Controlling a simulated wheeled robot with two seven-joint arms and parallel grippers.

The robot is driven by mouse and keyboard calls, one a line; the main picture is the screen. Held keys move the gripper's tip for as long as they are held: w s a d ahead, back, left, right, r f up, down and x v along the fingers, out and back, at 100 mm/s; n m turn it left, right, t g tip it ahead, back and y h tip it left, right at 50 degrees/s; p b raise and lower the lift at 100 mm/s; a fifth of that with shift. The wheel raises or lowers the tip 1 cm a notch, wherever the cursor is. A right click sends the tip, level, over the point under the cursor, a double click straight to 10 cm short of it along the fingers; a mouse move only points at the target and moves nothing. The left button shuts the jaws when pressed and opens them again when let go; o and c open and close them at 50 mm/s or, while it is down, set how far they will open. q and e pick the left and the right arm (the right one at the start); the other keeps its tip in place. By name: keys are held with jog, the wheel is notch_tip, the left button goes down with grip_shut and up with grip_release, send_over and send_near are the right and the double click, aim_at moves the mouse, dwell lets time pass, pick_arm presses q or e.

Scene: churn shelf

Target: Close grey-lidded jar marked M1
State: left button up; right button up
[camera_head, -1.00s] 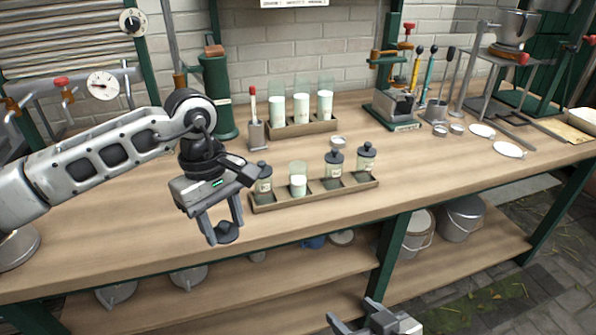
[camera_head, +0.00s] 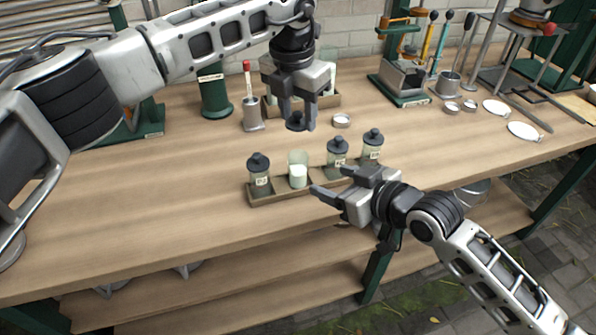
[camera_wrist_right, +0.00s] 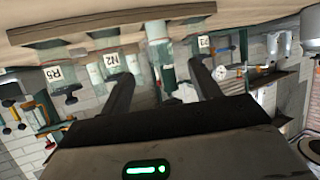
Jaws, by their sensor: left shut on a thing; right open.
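The lidless jar (camera_head: 298,160) is clear glass with white contents and stands upright in the tray (camera_head: 275,198), second from left. Its mark is not readable, so I cannot confirm M1. My left gripper (camera_head: 296,116) is shut on a dark grey knobbed lid (camera_head: 296,123), held in the air behind and above the open jar, apart from it. My right gripper (camera_head: 332,181) is open and empty in front of the tray, fingers pointing toward the open jar. In the right wrist view, upside down, the jar (camera_wrist_right: 158,48) shows between the spread fingers (camera_wrist_right: 164,82).
Three dark-lidded jars share the tray: one at left (camera_head: 259,178), two at right (camera_head: 337,153) (camera_head: 372,146). A small round dish (camera_head: 341,121) lies behind them. A beaker with a red-tipped tool (camera_head: 252,115) stands at the back. The bench's left front is clear.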

aim_at(304, 170)
jog(key=x, duration=1.2)
grip_shut()
pick_arm(q)
jog(key=shift+w+f, duration=0.1)
jog(key=shift+f, duration=2.45)
